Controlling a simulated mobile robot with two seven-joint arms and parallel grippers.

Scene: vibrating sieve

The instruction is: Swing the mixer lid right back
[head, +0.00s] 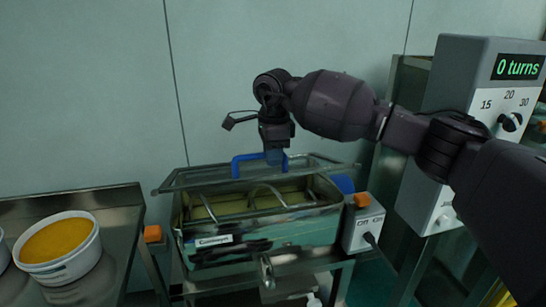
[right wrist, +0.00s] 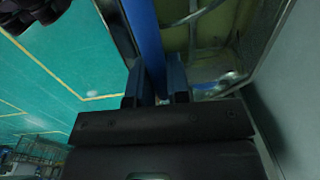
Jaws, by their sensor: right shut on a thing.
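The mixer is a steel trough (head: 262,238) with paddle bars and a yellowish inside, on a stand in the middle of the head view. Its steel-framed lid (head: 205,180) is raised off the trough, so the paddles show below it. A blue handle (head: 240,162) stands on the lid. My right gripper (head: 275,154) reaches down from above and is shut on this handle. In the right wrist view the blue handle (right wrist: 145,40) runs between the two fingers (right wrist: 157,88). My left gripper is not in view.
A white tub of yellow material (head: 58,246) stands on a steel table (head: 110,215) at the left. A switch box (head: 362,226) with an orange knob sits right of the trough. A grey control cabinet (head: 455,75) reading "0 turns" is at the right. The wall (head: 90,90) is behind.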

